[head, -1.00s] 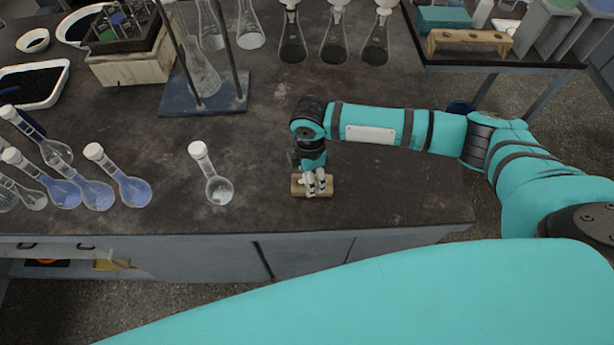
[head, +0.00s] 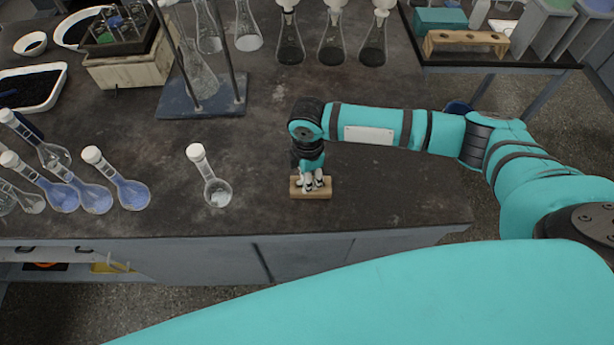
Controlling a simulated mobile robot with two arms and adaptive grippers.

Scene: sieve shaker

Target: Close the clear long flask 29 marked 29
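A clear long-necked flask (head: 215,189) with a white cap on its neck stands alone near the front edge of the bench. A little whitish content shows in its bottom. I cannot read any number on it. My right gripper (head: 314,184) points down at a small wooden block (head: 325,189) to the right of this flask, well apart from it. Its fingers are at the block and hide part of it. I cannot tell whether they are open or shut, or whether they hold something. My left gripper is not in view.
Several long flasks with blue liquid (head: 131,193) and clear ones stand at the left. A metal stand (head: 205,104) with glassware is behind. Several dark-filled conical flasks (head: 331,50) stand at the back. The bench top around the clear flask and wooden block is mostly free.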

